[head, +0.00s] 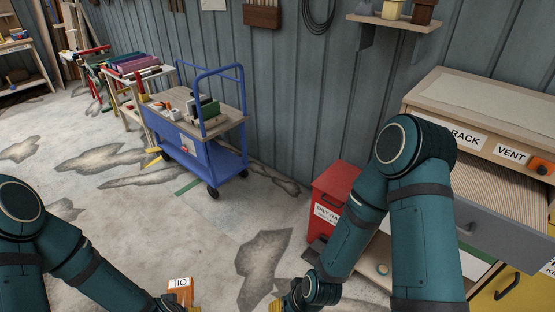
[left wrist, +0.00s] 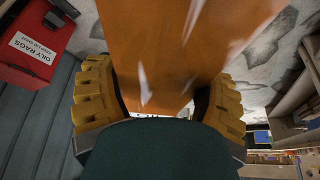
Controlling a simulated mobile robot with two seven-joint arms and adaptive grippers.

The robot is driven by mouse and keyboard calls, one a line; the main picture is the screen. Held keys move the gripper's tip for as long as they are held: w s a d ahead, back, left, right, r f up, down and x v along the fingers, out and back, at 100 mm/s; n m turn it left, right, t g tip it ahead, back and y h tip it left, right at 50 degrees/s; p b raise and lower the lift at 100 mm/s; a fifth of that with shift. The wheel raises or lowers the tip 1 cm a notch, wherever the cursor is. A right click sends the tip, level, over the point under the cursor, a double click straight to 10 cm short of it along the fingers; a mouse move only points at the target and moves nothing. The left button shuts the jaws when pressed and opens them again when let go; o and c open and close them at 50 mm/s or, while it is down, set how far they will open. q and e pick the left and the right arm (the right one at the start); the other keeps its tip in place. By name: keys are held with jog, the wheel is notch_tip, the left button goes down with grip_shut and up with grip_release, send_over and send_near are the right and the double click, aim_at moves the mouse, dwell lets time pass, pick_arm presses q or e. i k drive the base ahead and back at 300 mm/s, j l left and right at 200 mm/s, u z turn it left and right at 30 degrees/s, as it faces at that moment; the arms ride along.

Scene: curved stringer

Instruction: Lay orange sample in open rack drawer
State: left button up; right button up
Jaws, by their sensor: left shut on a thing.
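An orange sample (head: 180,287) with a white label, apparently reading "OIL" upside down, shows at the bottom edge of the head view. My left gripper (left wrist: 158,85) is shut on it; its yellow fingers press both sides of the orange body (left wrist: 165,40) in the left wrist view. The open rack drawer (head: 505,232) is at the right of the head view, pulled out, with a grey front and a pale textured floor that looks bare where visible. My right arm crosses in front of its left part. My right gripper (head: 277,305) is mostly cut off at the bottom edge.
The wooden cabinet (head: 480,100) has "RACK" and "VENT" labels and an orange item (head: 541,166) at its right. A red oily-rags bin (head: 335,193) stands left of the cabinet. A blue cart (head: 205,150) with small items stands farther back. The stained floor between is open.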

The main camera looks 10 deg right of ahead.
aim_at(460, 188)
jog(key=z, duration=1.35)
